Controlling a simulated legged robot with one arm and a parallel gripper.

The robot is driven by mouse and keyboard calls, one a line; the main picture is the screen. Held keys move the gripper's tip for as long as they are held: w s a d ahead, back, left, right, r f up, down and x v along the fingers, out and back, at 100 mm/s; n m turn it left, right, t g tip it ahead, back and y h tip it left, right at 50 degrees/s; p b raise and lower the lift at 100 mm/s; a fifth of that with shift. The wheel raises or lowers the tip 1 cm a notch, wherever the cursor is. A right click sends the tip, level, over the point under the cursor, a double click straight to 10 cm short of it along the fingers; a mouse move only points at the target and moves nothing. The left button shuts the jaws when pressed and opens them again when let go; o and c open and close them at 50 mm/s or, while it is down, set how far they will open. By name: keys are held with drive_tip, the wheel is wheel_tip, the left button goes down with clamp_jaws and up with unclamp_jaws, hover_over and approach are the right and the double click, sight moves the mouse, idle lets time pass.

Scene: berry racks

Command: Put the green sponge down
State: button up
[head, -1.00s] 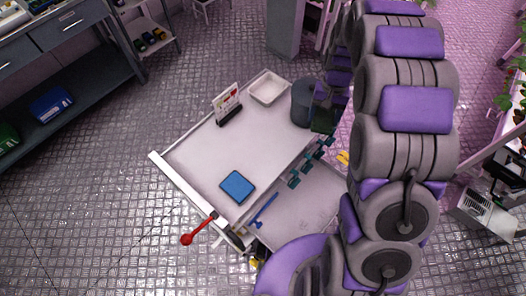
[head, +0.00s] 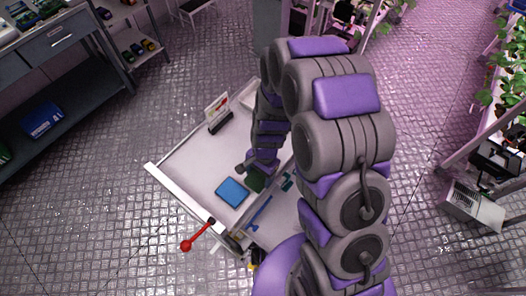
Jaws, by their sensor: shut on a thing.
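The dark green sponge (head: 256,181) is at the end of my arm in the head view, over the near right part of the white cart top. My gripper (head: 257,170) is shut on it; the arm partly covers the fingers. A blue sponge-like block (head: 232,192) lies flat on the cart top (head: 190,162), just left of the green sponge in the picture. I cannot tell whether the green sponge touches the cart top.
A small card stand (head: 219,114) stands at the cart's far left. A white tray (head: 248,95) is partly hidden by my arm. A red-knobbed lever (head: 188,245) sticks out at the near edge. The cart top's left part is clear. A dark shelf (head: 75,95) stands at left.

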drive_tip(key=w, duration=0.4)
drive_tip(key=w+b, duration=0.1)
drive_tip(key=w, duration=0.2)
drive_tip(key=w+d+f, duration=0.1)
drive_tip(key=w, duration=0.3)
drive_tip(key=shift+w+d+f, duration=0.1)
drive_tip(key=shift+w, duration=0.25)
drive_tip(key=shift+w+f+b, duration=0.1)
drive_tip(key=shift+f+b, duration=0.55)
drive_tip(key=shift+f, duration=1.15)
drive_tip(key=shift+r, duration=0.1)
drive_tip(key=o, duration=0.9)
drive_tip(key=shift+o, duration=0.2)
